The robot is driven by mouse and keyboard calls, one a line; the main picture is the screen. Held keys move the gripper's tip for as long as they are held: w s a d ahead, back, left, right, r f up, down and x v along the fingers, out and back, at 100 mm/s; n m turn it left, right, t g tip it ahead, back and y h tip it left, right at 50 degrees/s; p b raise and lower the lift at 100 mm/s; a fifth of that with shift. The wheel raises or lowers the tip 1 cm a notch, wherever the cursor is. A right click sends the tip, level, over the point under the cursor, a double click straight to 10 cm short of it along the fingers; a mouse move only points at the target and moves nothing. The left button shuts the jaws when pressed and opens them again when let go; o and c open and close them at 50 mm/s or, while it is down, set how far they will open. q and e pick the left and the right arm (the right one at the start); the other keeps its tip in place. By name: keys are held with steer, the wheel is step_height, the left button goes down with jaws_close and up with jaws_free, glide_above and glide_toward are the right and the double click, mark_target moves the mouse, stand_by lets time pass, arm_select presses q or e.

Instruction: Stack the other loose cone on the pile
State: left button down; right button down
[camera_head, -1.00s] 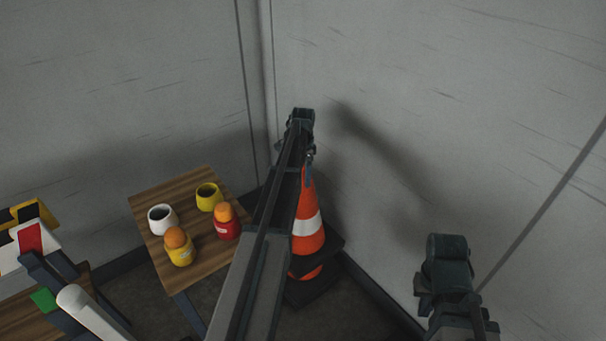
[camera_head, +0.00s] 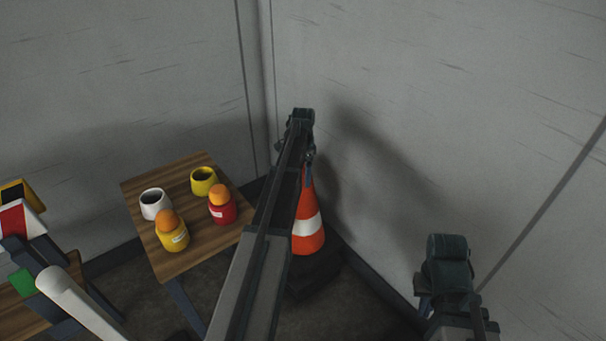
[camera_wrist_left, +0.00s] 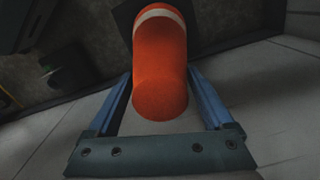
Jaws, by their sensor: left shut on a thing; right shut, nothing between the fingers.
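An orange cone (camera_head: 308,240) with a white band hangs upright at my left gripper (camera_head: 307,165), near the room corner. My left gripper is shut on its top; in the left wrist view the cone (camera_wrist_left: 160,70) sits between the two blue fingers (camera_wrist_left: 160,105). Dark square base edges (camera_head: 318,280) show under the cone, close together at floor level. My left arm hides part of them, so I cannot tell whether the cone is fully seated on the pile. My right gripper (camera_head: 447,262) is shut and empty at the lower right, apart from the cones.
A small wooden table (camera_head: 185,262) left of the cone holds a white pot (camera_head: 154,204), a yellow pot (camera_head: 203,182) and two orange-topped jars, one yellow (camera_head: 172,236) and one red (camera_head: 222,212). Grey walls stand close behind and right. Sign pieces (camera_head: 22,215) lie at far left.

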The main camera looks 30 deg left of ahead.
mark_target(303, 191)
arm_select(q)
steer(key=shift+f+b, duration=4.05)
steer(key=shift+f, duration=0.25)
jaws_free()
step_height(303, 191, up, 14)
steer(key=p, duration=1.3)
steer(key=shift+f+p, duration=0.1)
steer(key=shift+p, duration=0.25)
